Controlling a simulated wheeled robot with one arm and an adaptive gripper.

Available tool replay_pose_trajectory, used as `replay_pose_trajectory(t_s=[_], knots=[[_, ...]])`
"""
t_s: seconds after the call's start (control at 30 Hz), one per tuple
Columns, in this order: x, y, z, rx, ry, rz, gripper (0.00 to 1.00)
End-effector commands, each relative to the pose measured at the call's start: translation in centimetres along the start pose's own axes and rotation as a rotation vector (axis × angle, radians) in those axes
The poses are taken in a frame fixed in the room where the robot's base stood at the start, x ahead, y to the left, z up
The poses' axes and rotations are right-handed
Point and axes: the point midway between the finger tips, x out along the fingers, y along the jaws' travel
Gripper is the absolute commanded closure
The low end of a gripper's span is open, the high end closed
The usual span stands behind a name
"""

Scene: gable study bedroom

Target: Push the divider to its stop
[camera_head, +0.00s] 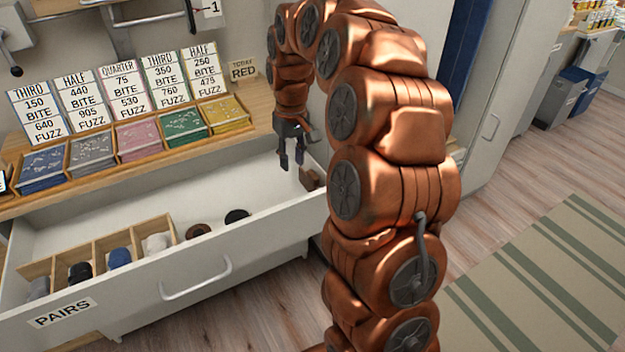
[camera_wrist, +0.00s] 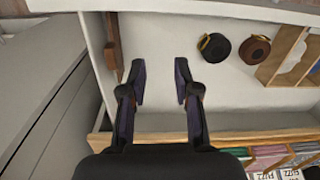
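A light wooden divider with several compartments (camera_head: 170,225) stands in the left part of the open white drawer (camera_head: 195,275). Its compartments hold dark, blue and white rolled items. It also shows at the right of the wrist view (camera_wrist: 268,72). A brown wooden piece (camera_head: 309,180) sits at the drawer's right end, at the left in the wrist view (camera_wrist: 115,45); I cannot tell whether it is fixed. My gripper (camera_head: 291,163) points down over the drawer's right part. Its fingers (camera_wrist: 160,75) are apart with nothing between them, between the brown piece and the loose rolls.
A brown roll (camera_head: 199,230) and a black roll (camera_head: 237,216) lie loose right of the divider. A wooden counter (camera_head: 255,105) behind carries trays of coloured packets and cards. The drawer floor under my gripper is bare.

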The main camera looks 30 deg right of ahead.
Motion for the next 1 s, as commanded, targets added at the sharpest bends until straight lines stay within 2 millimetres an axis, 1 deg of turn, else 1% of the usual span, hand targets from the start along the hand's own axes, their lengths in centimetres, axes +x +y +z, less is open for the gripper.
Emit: replay_pose_trajectory(t_s=[0.03, 0.1, 0.2, 0.3, 0.4, 0.5, 0.67, 0.87, 1.0], knots=[[1.4, 1.5, -1.1, 0.016, 0.001, 0.001, 0.69], [2.5, 3.5, -2.3, 0.034, 0.006, 0.009, 0.69], [3.9, 5.9, -3.6, 0.055, 0.01, 0.019, 0.69], [4.9, 7.9, -4.4, 0.073, 0.013, 0.029, 0.69], [5.5, 9.1, -4.8, 0.084, 0.014, 0.035, 0.69], [5.8, 9.6, -5.0, 0.088, 0.013, 0.037, 0.69], [6.6, 9.7, -5.0, 0.089, 0.011, 0.037, 0.69], [8.9, 9.7, -5.0, 0.089, 0.012, 0.037, 0.69], [11.1, 9.7, -4.9, 0.087, 0.008, 0.036, 0.69]])
